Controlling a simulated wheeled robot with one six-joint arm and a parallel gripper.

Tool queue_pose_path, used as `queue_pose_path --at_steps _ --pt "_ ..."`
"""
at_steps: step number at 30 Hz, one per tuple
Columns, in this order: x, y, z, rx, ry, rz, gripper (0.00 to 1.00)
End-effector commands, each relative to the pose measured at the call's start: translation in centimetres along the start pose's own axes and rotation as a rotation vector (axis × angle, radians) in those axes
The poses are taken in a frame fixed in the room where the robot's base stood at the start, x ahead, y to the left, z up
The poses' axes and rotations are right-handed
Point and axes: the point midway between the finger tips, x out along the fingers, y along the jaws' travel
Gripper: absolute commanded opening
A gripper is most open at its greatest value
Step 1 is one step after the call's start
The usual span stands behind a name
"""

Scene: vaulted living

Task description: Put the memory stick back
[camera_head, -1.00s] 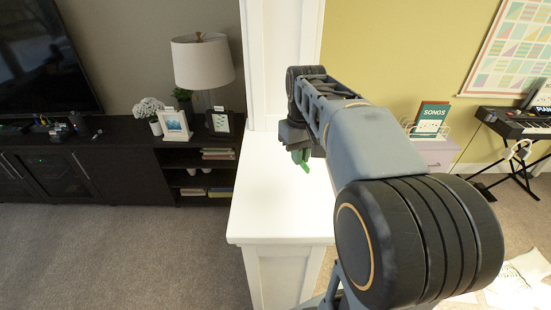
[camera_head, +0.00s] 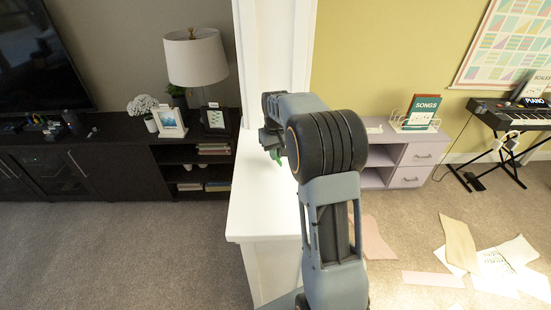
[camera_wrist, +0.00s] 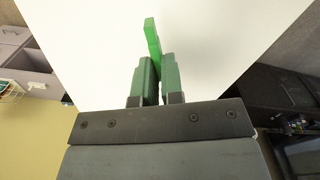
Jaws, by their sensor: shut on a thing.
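My gripper (camera_wrist: 157,64) is shut on a bright green stick (camera_wrist: 151,36), which I take to be the memory stick. The stick juts out past the two dark green fingers in the wrist view, above a white surface. In the head view, my gripper (camera_head: 274,152) hangs over the white ledge (camera_head: 255,205) at the foot of the white pillar. My own arm hides most of the gripper there, and only a little green shows. I cannot tell where the stick's place is.
A dark media cabinet (camera_head: 110,170) stands left, with a lamp (camera_head: 197,58), frames, a plant and small dark items on top. A lilac cabinet (camera_head: 412,155) with a songbook rack stands right, beside a keyboard (camera_head: 515,118). Papers (camera_head: 495,270) litter the carpet at right.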

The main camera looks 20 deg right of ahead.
Motion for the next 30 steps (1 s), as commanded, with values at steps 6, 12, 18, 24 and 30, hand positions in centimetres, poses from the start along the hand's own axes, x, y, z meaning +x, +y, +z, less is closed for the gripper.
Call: queue_pose_path --at_steps 6,12,18,24,30 --pt "2.6 0.0 -0.1 0.0 -0.003 -0.001 0.0" --pt "3.2 0.0 -0.1 0.0 -0.001 0.0 0.0" --pt "3.3 0.0 -0.1 0.0 -0.002 0.0 0.0" --pt "3.5 0.0 -0.1 0.0 -0.002 0.0 0.16" --pt "3.5 0.0 -0.1 0.0 -0.002 0.0 0.33"
